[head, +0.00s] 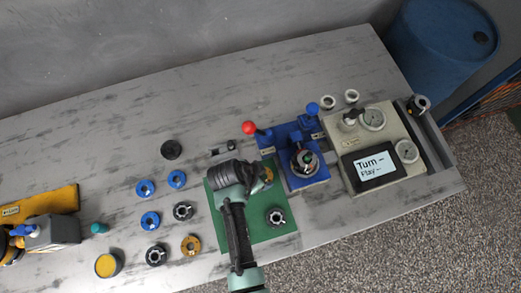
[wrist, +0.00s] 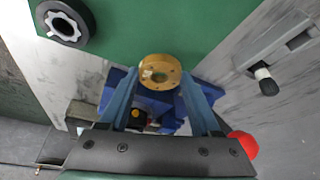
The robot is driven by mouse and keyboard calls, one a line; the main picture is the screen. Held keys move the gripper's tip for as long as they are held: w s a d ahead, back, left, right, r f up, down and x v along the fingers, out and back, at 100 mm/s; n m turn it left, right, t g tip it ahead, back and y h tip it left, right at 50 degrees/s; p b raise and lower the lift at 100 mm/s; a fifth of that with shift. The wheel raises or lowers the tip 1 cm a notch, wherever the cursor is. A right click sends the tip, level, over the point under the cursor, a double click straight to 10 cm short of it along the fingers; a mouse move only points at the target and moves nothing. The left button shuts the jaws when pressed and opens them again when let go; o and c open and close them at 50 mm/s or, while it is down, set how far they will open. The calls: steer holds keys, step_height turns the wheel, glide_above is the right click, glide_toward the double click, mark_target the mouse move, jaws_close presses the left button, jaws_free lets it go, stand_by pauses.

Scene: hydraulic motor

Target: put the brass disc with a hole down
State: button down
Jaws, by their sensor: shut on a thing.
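My gripper (wrist: 159,84) is shut on the brass disc with a hole (wrist: 159,72), its two blue fingers on either side of the disc. The disc's flat face and hole show in the wrist view. In the head view the held disc (head: 268,175) is partly hidden by my gripper (head: 261,176), over the right part of the green mat (head: 249,226). I cannot tell whether the disc touches the mat. A second brass disc (head: 190,245) lies on the table left of the mat.
A dark ring with a pale centre (head: 276,215) lies on the mat. The blue fixture (head: 308,172) with red and blue knobs stands close right of my gripper, then a beige gauge panel (head: 378,119). Blue rings (head: 145,187) and dark rings (head: 183,211) lie left of the mat.

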steer(key=shift+f, duration=1.35)
steer(key=shift+f, duration=0.15)
steer(key=shift+c, duration=0.5)
jaws_free()
